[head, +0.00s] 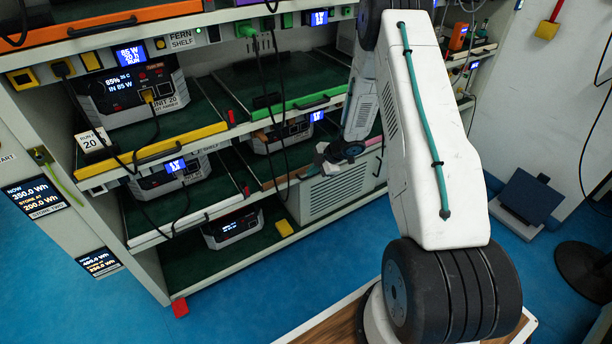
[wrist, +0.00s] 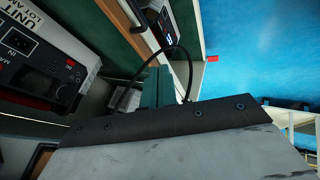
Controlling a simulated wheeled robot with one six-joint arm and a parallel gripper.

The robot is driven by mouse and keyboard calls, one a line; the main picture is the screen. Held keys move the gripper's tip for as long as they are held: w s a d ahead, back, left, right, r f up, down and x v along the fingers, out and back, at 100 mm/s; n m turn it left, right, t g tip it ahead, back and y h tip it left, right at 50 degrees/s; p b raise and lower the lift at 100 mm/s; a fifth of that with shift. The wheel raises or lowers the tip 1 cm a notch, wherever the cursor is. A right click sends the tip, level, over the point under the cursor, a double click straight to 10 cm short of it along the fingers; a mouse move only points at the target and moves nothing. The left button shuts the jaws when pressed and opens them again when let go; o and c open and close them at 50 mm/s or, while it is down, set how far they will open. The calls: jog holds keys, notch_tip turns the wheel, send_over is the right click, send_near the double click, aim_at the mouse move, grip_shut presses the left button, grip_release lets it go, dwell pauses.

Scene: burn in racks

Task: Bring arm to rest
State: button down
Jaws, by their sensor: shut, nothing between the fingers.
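My arm rises from its base in the head view, bends at the top and reaches down to the front of the rack (head: 222,130). My gripper is small and partly hidden at the arm's far end, in front of the middle shelves. In the wrist view my gripper (wrist: 168,86) shows as narrow dark green fingers beyond a dark bolted edge. The fingers are together, with nothing held between them. A power station labelled UNIT 20 (head: 130,90) stands on the upper left shelf, with a cable plugged into its front.
More power stations stand on lower shelves, one at the bottom (head: 233,228). Dark cables hang across the shelf fronts. A yellow shelf edge (head: 150,150) and a green one (head: 290,107) face me. Blue floor (head: 235,300) is clear before the rack.

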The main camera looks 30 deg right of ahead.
jog(key=shift+s+d+r, duration=0.2)
jog(key=shift+s+r, duration=0.05)
jog(key=shift+r, duration=0.15)
